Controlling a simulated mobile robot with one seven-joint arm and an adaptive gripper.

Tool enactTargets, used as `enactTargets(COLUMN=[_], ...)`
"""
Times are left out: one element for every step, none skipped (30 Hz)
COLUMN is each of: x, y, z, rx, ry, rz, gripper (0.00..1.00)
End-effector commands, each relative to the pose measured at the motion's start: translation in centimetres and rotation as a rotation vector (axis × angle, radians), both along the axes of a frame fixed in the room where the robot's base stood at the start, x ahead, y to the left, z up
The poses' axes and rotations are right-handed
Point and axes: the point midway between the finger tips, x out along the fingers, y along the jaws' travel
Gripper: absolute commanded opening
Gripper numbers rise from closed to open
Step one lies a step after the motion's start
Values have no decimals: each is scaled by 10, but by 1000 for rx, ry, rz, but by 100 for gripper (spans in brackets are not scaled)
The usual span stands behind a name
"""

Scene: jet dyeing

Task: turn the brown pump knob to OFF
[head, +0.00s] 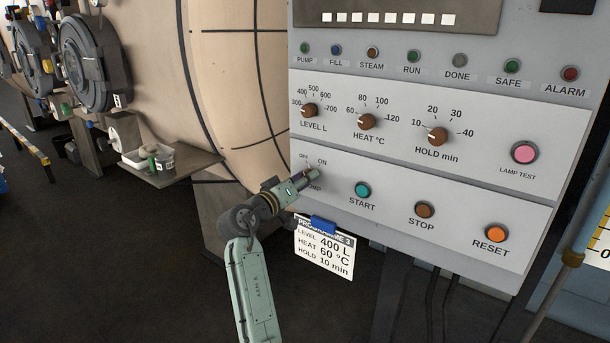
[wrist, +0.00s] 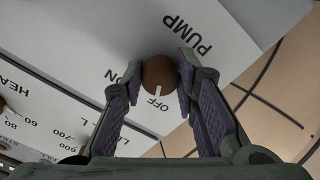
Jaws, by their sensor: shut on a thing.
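The brown pump knob (wrist: 160,74) sits between my two fingertips in the wrist view, under the PUMP label. Its white pointer mark faces the OFF label (wrist: 154,103); the ON label (wrist: 111,75) lies to the left of it. My gripper (wrist: 160,68) is shut on the knob, one finger on each side. In the head view my gripper (head: 312,176) reaches the lower left of the control panel (head: 390,215), just below the OFF and ON labels. The knob is hidden behind the gripper there.
The START button (head: 362,190), STOP button (head: 424,209) and RESET button (head: 496,233) are to the right. The LEVEL knob (head: 309,110) is above. A programme card (head: 324,252) hangs just below the panel. The large vessel (head: 230,80) stands to the left.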

Motion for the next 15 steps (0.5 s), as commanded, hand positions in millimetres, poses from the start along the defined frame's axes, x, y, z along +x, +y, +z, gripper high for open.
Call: enactTargets(x=[0,0,0,0,0,0,0,0,0,0,0,0,0,0,0], y=[0,0,0,0,-1,-1,-1,-1,-1,-1,-1,-1,-1,-1,-1], z=[1,1,0,0,0,0,0,0,-1,-1,-1,-1,-1,-1,-1], rx=[-19,-30,-44,-53,-60,-70,-76,-82,-88,-92,-95,-98,-100,-101,-103], ry=[16,24,34,41,47,54,58,62,67,69,72,74,75,77,78], rz=[-1,-1,-1,-2,-2,-2,-2,-2,-2,-2,-2,-2,-2,-2,-2], gripper=[0,0,0,0,0,0,0,0,0,0,0,0,0,0,0])
